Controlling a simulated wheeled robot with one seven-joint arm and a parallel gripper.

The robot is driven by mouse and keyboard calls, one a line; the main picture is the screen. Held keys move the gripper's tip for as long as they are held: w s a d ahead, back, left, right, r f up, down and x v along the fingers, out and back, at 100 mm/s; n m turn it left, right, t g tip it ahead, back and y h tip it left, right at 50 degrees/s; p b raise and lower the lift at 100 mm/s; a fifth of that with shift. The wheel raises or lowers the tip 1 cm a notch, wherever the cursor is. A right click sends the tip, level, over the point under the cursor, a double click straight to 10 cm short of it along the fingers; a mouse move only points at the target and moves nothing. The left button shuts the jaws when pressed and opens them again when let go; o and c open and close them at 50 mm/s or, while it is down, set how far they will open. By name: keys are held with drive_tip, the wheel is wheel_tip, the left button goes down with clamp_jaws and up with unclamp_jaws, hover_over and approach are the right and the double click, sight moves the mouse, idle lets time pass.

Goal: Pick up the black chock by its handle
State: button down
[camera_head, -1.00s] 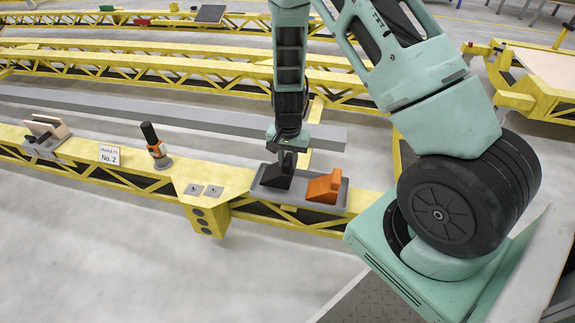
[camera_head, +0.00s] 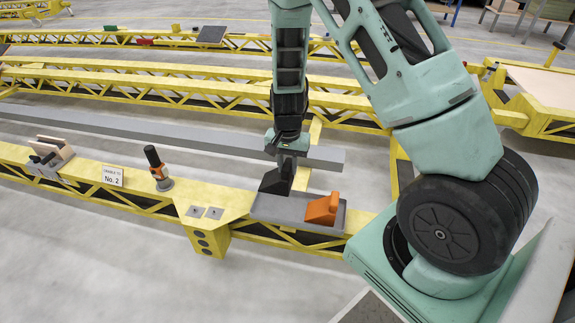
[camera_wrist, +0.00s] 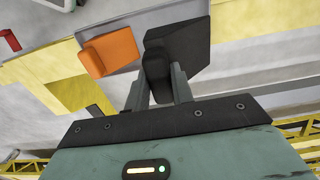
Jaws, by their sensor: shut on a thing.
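The black chock (camera_head: 272,183) hangs under my gripper (camera_head: 283,166), a little above the grey tray (camera_head: 270,212). Bare tray floor shows below the chock. In the wrist view my gripper (camera_wrist: 159,82) has its two fingers shut on the handle of the black chock (camera_wrist: 186,47). The finger contact is partly hidden by the handle. An orange chock (camera_head: 322,208) sits in the right part of the tray; it also shows in the wrist view (camera_wrist: 108,52), beside the black one.
The tray sits on a yellow trolley beam (camera_head: 225,205). To its left are an orange-and-black tool (camera_head: 157,168), a "No. 2" sign (camera_head: 113,176) and a wooden block in a clamp (camera_head: 52,152). A long grey bar (camera_head: 180,138) runs behind.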

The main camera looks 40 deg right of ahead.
drive_tip(key=shift+r+p, duration=1.55)
drive_tip(key=shift+r, duration=0.2)
